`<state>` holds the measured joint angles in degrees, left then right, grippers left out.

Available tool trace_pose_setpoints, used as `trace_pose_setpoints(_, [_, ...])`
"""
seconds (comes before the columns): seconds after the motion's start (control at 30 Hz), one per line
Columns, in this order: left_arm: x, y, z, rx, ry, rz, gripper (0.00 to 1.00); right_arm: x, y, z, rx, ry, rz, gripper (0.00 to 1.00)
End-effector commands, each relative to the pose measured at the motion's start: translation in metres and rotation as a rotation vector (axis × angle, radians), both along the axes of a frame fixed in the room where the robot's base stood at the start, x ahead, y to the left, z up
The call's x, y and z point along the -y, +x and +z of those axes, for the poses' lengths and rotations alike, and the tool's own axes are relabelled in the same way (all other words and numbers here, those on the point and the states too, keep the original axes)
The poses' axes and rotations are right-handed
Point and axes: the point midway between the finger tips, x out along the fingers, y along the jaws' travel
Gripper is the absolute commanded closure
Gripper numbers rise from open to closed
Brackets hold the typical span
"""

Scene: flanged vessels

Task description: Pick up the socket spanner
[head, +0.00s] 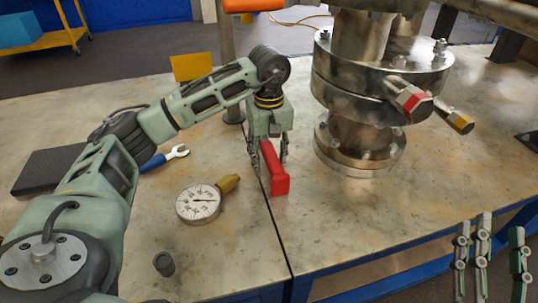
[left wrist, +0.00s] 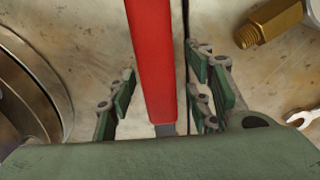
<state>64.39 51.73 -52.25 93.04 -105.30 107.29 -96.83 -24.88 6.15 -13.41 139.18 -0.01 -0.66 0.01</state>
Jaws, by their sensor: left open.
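The socket spanner, seen as a red-handled tool (head: 275,173), lies on the table beside the dark seam. In the left wrist view its red handle (left wrist: 153,60) runs between my fingers, with a short grey shank near the palm. Its socket end is hidden. My left gripper (head: 268,158) points down over it, fingers open on both sides. The left wrist view shows the fingers (left wrist: 165,98) apart, with gaps to the handle. My right gripper (head: 491,258) is at the lower right, empty, its fingers spread.
A pressure gauge (head: 199,204) with a brass fitting lies left of the tool. A blue-handled spanner (head: 165,158) lies behind my left arm. A large flanged vessel (head: 360,85) stands close on the right. The front of the table is mostly clear.

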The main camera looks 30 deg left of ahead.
Motion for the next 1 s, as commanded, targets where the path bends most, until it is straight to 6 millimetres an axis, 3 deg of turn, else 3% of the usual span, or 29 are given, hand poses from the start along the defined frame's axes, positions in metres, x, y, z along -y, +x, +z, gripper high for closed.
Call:
trace_pose_setpoints(0.07, [-0.0001, 0.0001, 0.0002, 0.000, 0.000, 0.000, 0.54, 0.0000, 0.0001, -0.0001, -0.001, 0.000, 0.000, 0.60])
trace_pose_setpoints(0.6, [-0.0001, 0.0001, 0.0004, 0.000, 0.000, 0.000, 1.00, 0.0000, 0.0003, -0.0003, -0.002, -0.001, 0.000, 0.60])
trace_pose_setpoints(1.0, [0.0000, 0.0006, 0.0029, 0.002, -0.001, 0.000, 1.00, 0.0000, 0.0007, -0.0004, -0.006, -0.001, -0.001, 0.60])
